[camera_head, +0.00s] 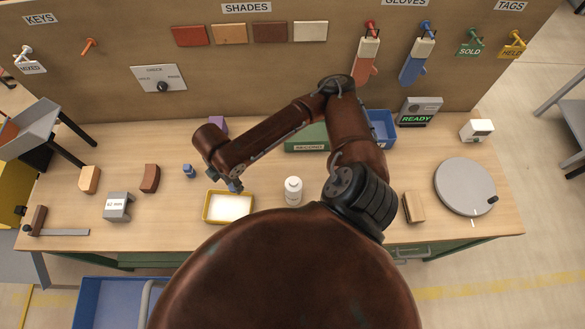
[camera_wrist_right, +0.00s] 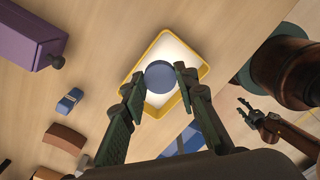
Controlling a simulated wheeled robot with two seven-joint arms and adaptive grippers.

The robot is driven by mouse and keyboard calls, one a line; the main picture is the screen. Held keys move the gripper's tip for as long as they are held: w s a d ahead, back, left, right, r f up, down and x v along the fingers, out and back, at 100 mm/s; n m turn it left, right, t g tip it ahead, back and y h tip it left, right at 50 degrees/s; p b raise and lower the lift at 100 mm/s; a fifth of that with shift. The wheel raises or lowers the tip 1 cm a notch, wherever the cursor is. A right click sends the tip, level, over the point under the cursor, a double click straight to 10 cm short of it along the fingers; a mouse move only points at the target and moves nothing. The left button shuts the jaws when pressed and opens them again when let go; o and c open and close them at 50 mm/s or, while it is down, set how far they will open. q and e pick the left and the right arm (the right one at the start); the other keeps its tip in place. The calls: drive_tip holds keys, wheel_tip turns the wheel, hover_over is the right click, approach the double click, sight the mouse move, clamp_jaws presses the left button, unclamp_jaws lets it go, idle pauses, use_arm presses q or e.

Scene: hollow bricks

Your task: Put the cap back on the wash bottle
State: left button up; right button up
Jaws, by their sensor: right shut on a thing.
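A white bottle (camera_head: 293,191) stands upright on the bench, just right of a yellow-rimmed tray (camera_head: 206,207). My right gripper (camera_head: 233,186) is above the tray's back edge, left of the bottle. In the right wrist view its fingers are shut on a round blue cap (camera_wrist_right: 160,76), with the tray (camera_wrist_right: 194,42) behind it. Whether the cap touches the tray is hard to tell. My left gripper (camera_wrist_right: 243,109) shows at the right of the wrist view, empty, with its fingers apart. The bottle is not visible in the wrist view.
A small blue object (camera_head: 189,171) and brown blocks (camera_head: 150,178) lie left of the tray. A purple container (camera_wrist_right: 30,30) and a green box (camera_head: 306,137) stand behind. A wooden block (camera_head: 414,207) and a grey turntable (camera_head: 464,186) are at the right.

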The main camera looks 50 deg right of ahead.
drive_tip(key=m, duration=0.2)
drive_tip(key=w+m+b, duration=0.1)
drive_tip(key=m, duration=0.2)
drive_tip(key=shift+w+d+r+b, duration=0.1)
drive_tip(key=shift+w+b, duration=0.05)
drive_tip(key=shift+b, duration=0.15)
use_arm(q)
wheel_tip(320, 180, down, 6)
drive_tip(key=b, duration=0.4)
drive_tip(key=shift+s, duration=0.35)
use_arm(e)
drive_tip(key=m, duration=0.4)
drive_tip(key=w+r+m, duration=0.1)
drive_tip(key=m, duration=0.3)
drive_tip(key=w+r+m, duration=0.1)
drive_tip(key=m, duration=0.3)
drive_tip(key=shift+w+d+r+m, duration=0.15)
drive_tip(key=shift+d+m, duration=0.1)
drive_tip(key=shift+m, duration=0.15)
use_arm(q)
drive_tip(key=shift+f, duration=0.1)
drive_tip(key=shift+c, duration=0.6)
